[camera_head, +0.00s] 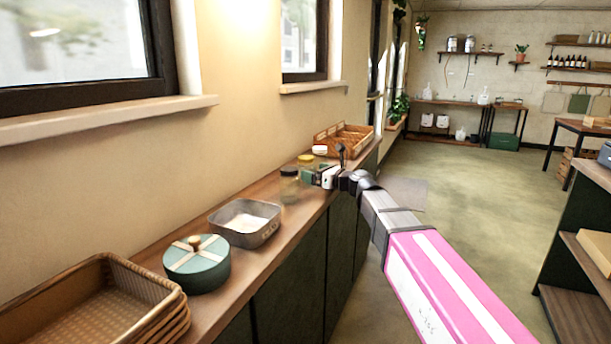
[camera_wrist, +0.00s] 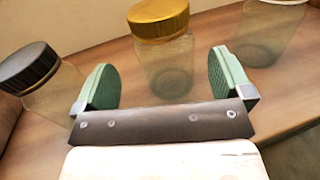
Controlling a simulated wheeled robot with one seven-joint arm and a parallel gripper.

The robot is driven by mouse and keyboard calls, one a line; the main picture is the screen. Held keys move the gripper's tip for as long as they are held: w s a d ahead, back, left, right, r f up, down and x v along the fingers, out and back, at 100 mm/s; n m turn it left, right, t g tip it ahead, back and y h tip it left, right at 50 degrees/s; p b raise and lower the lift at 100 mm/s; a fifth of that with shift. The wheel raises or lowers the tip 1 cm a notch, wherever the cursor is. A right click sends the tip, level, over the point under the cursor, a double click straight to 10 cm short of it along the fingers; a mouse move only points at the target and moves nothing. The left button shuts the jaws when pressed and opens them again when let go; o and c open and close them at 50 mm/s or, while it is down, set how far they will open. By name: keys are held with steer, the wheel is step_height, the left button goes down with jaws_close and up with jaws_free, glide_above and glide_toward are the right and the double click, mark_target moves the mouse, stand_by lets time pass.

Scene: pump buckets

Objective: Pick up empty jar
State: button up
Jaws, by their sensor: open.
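Three clear glass jars stand in a row on the wooden counter. The gold-lidded jar (camera_wrist: 166,68) is in the middle of the wrist view, and its lid shows in the head view (camera_head: 306,159). The dark-lidded jar (camera_wrist: 38,82) is at left in the wrist view and nearest in the head view (camera_head: 289,187). The third jar (camera_wrist: 268,38) is at upper right in the wrist view; its lid is cut off there. My gripper (camera_wrist: 165,78) is open, its green fingers on either side of the gold-lidded jar. I cannot tell whether the pads touch it. No contents show clearly.
On the counter (camera_head: 190,308), a metal pan (camera_head: 262,234), a round green tin (camera_head: 196,272) and stacked wicker baskets (camera_head: 150,328) stand nearer. The wall is close on the left; open floor (camera_head: 450,180) is on the right.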

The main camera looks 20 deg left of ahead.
mark_target(312, 169)
steer(key=x, duration=0.5)
steer(key=shift+w+r, duration=0.1)
steer(key=shift+w, duration=0.2)
steer(key=shift+d, duration=0.1)
steer(key=c, duration=1.1)
